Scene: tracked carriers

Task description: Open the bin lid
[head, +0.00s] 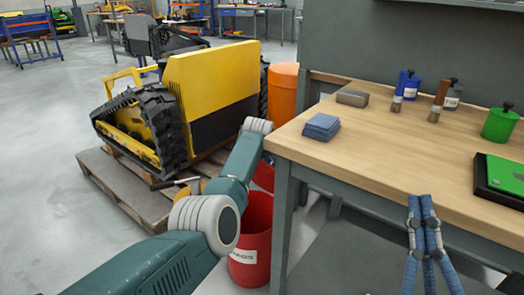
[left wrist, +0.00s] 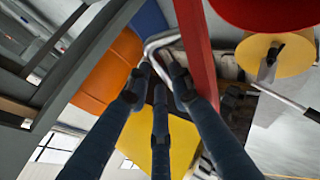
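A red bin (head: 249,245) with a white label stands beside the workbench, partly behind my left arm. A tall orange cylinder (head: 283,90) stands beyond the bench corner; an orange body also shows in the left wrist view (left wrist: 103,75). I cannot tell which part is the bin lid. My left gripper (left wrist: 160,75) has its fingertips apart, with a bent silver rod (left wrist: 157,42) by the tips; contact is unclear. In the head view its fingers are hidden. My right gripper (head: 421,202) is at the bench's front edge, fingers close together, nothing visible between them.
The wooden workbench (head: 390,150) holds a folded blue cloth (head: 322,126), a grey block, several bottles and a green case. A yellow tracked machine (head: 205,85) sits on a pallet (head: 125,190). A red post (left wrist: 193,40) and yellow disc (left wrist: 275,55) are near my left gripper.

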